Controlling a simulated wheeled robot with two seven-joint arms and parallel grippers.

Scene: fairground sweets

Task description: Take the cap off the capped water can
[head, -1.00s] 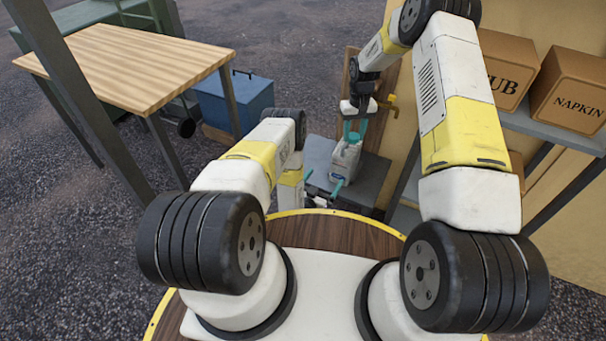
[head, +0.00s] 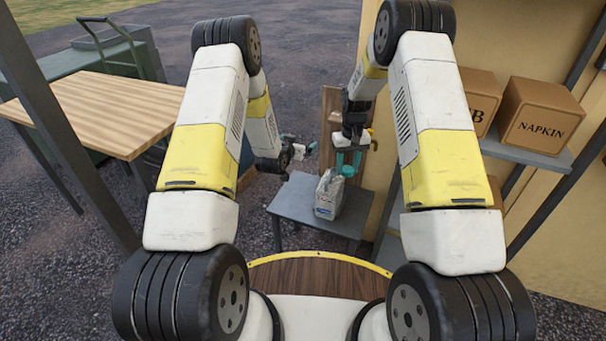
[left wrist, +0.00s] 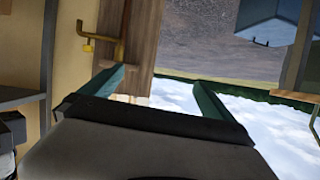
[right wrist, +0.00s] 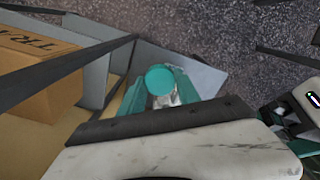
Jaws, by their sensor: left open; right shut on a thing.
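The water can (head: 327,200), pale grey with a blue mark low on its side, stands upright on a small grey table (head: 290,203). My right gripper (head: 347,164) is at the can's top, pointing down. In the right wrist view, its teal fingers (right wrist: 160,84) are shut on a round teal cap (right wrist: 160,79). Whether the cap still touches the can is unclear, as the fingers hide the join. My left gripper (head: 299,145) is open and empty, up and to the left of the can. Its spread fingers (left wrist: 158,92) show in the left wrist view.
A wooden board (head: 328,125) with a brass tap (left wrist: 85,36) stands behind the small table. A shelf at right holds cartons, one a napkin box (head: 545,117). A wooden-topped table (head: 105,110) is at left. Open gravel lies beyond.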

